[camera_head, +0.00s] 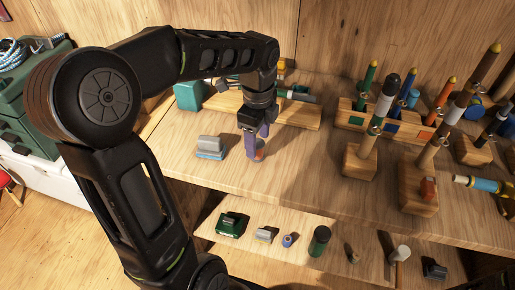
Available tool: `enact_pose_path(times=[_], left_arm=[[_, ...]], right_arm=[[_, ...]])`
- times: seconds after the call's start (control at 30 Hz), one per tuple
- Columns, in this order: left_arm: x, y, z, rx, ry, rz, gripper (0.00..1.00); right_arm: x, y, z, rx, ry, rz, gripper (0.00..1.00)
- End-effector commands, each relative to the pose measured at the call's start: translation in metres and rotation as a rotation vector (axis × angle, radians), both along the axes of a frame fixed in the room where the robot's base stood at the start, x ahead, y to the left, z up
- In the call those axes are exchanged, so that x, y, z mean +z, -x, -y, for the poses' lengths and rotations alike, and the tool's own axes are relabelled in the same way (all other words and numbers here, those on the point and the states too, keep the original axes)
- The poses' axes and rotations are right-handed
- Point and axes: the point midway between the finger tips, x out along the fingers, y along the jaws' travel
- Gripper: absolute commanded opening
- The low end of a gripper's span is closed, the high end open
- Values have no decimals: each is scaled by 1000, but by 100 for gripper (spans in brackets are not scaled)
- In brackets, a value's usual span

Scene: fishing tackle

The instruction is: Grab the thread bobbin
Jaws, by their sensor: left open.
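My left gripper (255,142) points down over the wooden bench top, its fingers apart. A small orange-red piece (260,150), which may be the thread bobbin, stands on the bench at the fingertips. The fingers hide much of it, and I cannot tell whether they touch it. A small blue spool-like piece (287,240) lies on the lower shelf, well below and apart from the gripper. My right gripper is not in view.
A grey and blue block (210,147) stands left of the gripper. Rod handles in wooden stands (360,161) fill the bench at right. A teal box (188,95) is behind my arm. The lower shelf (250,262) holds several small items, including a dark green cylinder (319,241).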

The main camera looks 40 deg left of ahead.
Motion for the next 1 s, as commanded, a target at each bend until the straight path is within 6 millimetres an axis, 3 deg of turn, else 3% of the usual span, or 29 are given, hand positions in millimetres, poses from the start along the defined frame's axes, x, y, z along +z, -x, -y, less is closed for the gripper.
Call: enact_pose_path(times=[0.2,0.77,1.0], left_arm=[[-19,0,0,0,-1,1,59],[-18,0,0,0,0,1,59],[-18,0,0,0,0,1,39]], right_arm=[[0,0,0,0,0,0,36],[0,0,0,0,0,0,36],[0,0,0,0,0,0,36]])
